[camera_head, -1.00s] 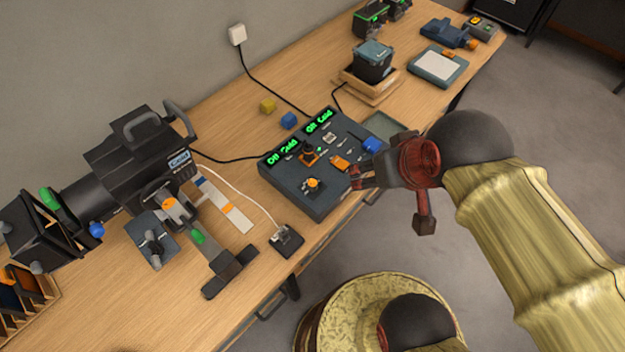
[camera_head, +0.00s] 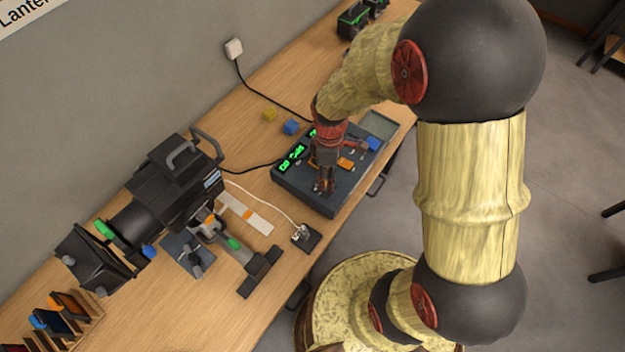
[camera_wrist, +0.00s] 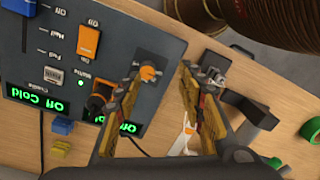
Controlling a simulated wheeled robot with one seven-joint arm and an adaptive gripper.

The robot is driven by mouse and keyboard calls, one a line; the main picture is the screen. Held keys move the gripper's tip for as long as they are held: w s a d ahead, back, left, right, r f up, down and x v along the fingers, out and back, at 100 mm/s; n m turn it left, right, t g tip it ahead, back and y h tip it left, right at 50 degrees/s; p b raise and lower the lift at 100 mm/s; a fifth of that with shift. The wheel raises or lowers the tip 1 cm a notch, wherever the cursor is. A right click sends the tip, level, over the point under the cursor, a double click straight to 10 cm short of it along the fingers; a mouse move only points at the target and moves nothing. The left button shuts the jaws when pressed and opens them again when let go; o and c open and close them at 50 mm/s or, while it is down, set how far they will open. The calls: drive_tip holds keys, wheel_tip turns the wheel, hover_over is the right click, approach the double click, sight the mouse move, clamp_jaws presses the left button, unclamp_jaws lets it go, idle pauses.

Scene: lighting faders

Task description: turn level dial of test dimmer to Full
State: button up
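The dark dimmer console (camera_head: 341,201) lies on the bench with green displays reading "Off Cold". In the wrist view its panel (camera_wrist: 112,30) appears upside down. An orange-capped dial (camera_wrist: 148,72) sits on a grey plate near the panel's end; I cannot read a label for it. My gripper (camera_head: 325,188) points down over this end of the console and hides the dial in the head view. In the wrist view my gripper (camera_wrist: 163,72) is open, with the dial between its fingertips, nearer the left finger. I cannot tell whether they touch.
A second orange knob (camera_wrist: 97,103) stands close to the left finger. An orange rocker switch (camera_wrist: 89,40) and a blue slider (camera_wrist: 20,5) are further along. A small black box (camera_head: 306,237) and a stage lantern (camera_head: 165,185) stand left of the console.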

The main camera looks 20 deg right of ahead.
drive_tip(key=shift+w+a+r+n+t, duration=0.1)
drive_tip(key=shift+w+r+n+t, duration=0.05)
drive_tip(key=shift+w+n, duration=0.3)
drive_tip(key=shift+w+r+n+t, duration=0.1)
drive_tip(key=shift+w+n+t, duration=0.05)
drive_tip(key=shift+w+n, duration=0.45)
drive_tip(key=shift+n, duration=0.65)
drive_tip(key=shift+f, duration=0.1)
wheel_tip(320, 180, down, 8)
drive_tip(key=shift+r+b, duration=0.2)
drive_tip(key=shift+b, duration=0.2)
drive_tip(key=shift+c, duration=1)
drive_tip(key=c, duration=0.7)
clamp_jaws()
